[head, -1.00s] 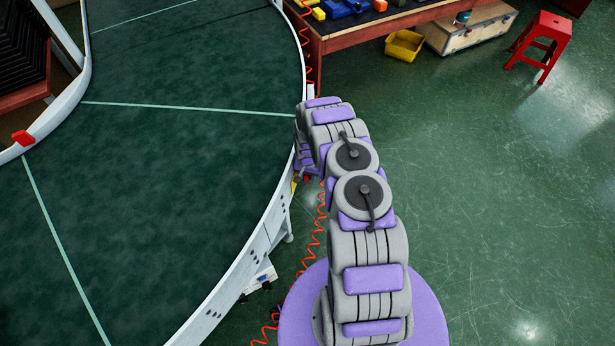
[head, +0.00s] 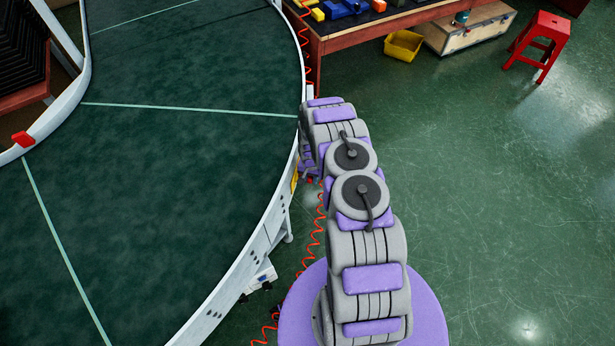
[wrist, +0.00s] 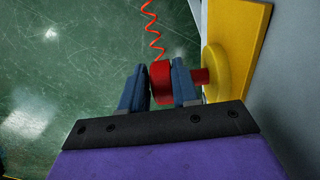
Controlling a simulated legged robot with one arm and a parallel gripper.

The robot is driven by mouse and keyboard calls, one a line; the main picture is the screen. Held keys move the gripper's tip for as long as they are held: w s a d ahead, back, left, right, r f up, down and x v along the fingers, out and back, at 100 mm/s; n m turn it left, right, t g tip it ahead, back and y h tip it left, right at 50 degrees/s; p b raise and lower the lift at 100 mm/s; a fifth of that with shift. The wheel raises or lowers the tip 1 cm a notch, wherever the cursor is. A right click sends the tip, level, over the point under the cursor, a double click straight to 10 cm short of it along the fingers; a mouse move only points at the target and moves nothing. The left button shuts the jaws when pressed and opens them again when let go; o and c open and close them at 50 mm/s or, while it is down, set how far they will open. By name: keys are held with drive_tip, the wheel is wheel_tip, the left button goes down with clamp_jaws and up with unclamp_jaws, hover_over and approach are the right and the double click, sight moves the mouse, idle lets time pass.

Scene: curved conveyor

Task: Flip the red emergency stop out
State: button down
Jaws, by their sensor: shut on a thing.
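The red emergency stop (wrist: 162,84) shows in the wrist view as a round red head on a red stem, set in a yellow round base (wrist: 216,72) on a yellow plate (wrist: 237,30). My gripper (wrist: 160,86) is at the stop, with one blue-grey finger on each side of the red head. The fingers are shut on the head. In the head view my arm reaches to the conveyor's right side, and the stop is mostly hidden there behind the arm's end.
The curved green conveyor (head: 180,170) with its pale rail lies left of my arm. A red coiled cable (wrist: 152,30) hangs beside the stop. A workbench (head: 390,30), a yellow bin (head: 403,45) and a red stool (head: 540,45) stand farther back. The floor at right is clear.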

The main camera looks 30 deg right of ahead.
drive_tip(key=c, duration=1.3)
unclamp_jaws()
drive_tip(key=shift+s+d, duration=0.1)
drive_tip(key=shift+o, duration=0.5)
drive_tip(key=shift+d, duration=0.1)
drive_tip(key=shift+r, duration=0.1)
wheel_tip(320, 180, up, 17)
drive_tip(key=p, duration=0.2)
